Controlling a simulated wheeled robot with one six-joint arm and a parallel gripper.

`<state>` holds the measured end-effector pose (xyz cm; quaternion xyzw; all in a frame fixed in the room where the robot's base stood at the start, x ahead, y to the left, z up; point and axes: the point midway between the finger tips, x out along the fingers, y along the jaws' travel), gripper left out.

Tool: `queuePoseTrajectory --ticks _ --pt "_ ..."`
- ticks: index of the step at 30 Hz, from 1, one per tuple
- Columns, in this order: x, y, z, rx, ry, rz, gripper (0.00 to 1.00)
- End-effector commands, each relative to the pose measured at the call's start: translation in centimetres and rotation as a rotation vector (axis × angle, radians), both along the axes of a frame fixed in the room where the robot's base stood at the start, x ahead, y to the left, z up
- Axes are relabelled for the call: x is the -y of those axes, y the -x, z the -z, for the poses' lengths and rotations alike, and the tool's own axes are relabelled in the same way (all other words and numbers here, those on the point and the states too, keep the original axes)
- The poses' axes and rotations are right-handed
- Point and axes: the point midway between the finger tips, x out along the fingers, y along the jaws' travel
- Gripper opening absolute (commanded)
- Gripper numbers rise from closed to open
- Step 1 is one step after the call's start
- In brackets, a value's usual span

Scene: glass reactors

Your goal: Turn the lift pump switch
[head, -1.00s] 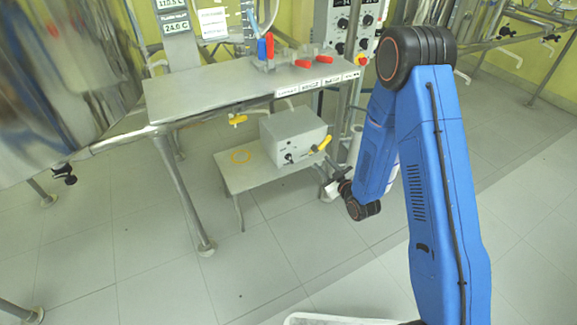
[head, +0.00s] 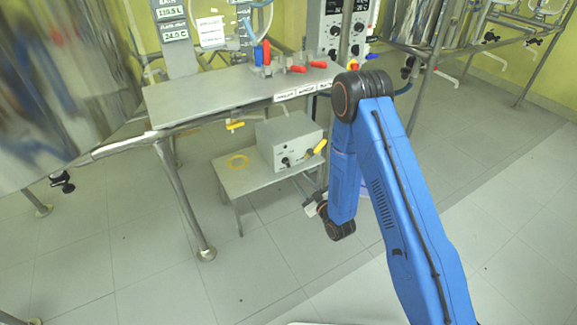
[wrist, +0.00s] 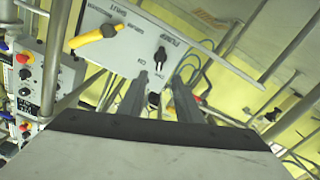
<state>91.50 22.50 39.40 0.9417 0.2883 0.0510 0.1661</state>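The pump box (head: 288,138) is a light grey box on a low metal table. Its front has a small black switch knob (head: 285,162) and a yellow handle (head: 317,148) at the right. In the wrist view the box panel (wrist: 150,25) appears tilted, with "PUMP" lettering by the black knob (wrist: 160,55) and the yellow handle (wrist: 95,35) to its left. My gripper (wrist: 159,80) is open and empty. Its two fingers point at the panel, and the knob appears just beyond the gap between their tips. They look apart from it. In the head view the fingers are hard to make out.
A taller metal table (head: 215,95) with red-handled valves stands above and behind. Its leg (head: 180,195) rises at the left. A control panel (head: 338,30) stands at the back. The floor in front is clear.

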Motion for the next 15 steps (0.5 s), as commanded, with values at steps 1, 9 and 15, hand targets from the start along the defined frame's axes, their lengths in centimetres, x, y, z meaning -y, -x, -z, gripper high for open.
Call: queuePoseTrajectory --ticks 1,9,15 --pt "-0.6 -0.8 -0.1 0.003 -0.001 -0.002 0.31" --pt "-3.2 -4.7 -0.1 0.002 0.0 -0.001 0.31" --pt "-5.1 -7.4 -0.1 0.001 -0.001 0.0 0.31"
